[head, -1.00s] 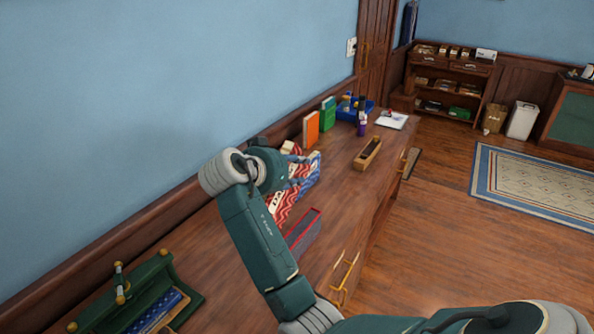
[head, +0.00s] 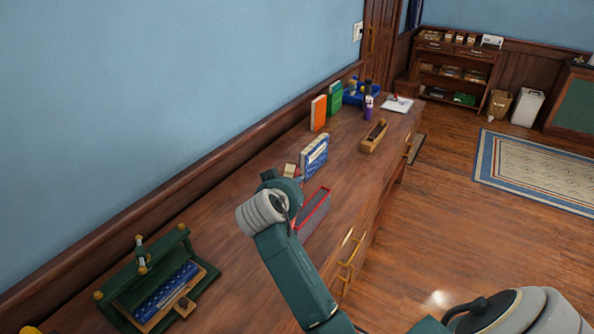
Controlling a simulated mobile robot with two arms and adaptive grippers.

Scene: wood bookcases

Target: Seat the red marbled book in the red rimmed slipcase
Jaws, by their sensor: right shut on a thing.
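The red rimmed slipcase (head: 322,204) lies on the wooden counter, a dark box with a red edge, partly covered by my right arm. My right gripper (head: 287,187) is just left of the slipcase, seen from behind, with its fingertips mostly hidden by its own wrist. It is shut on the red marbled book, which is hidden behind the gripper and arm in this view. I cannot tell how the book sits relative to the slipcase opening. My left gripper is not in view.
A blue patterned book (head: 314,156) stands behind the slipcase, near a small cream block (head: 290,170). Orange (head: 318,113) and green (head: 335,98) books, a wooden tray (head: 374,136) and a purple bottle (head: 368,107) stand farther back. A green stand (head: 120,283) is at front left.

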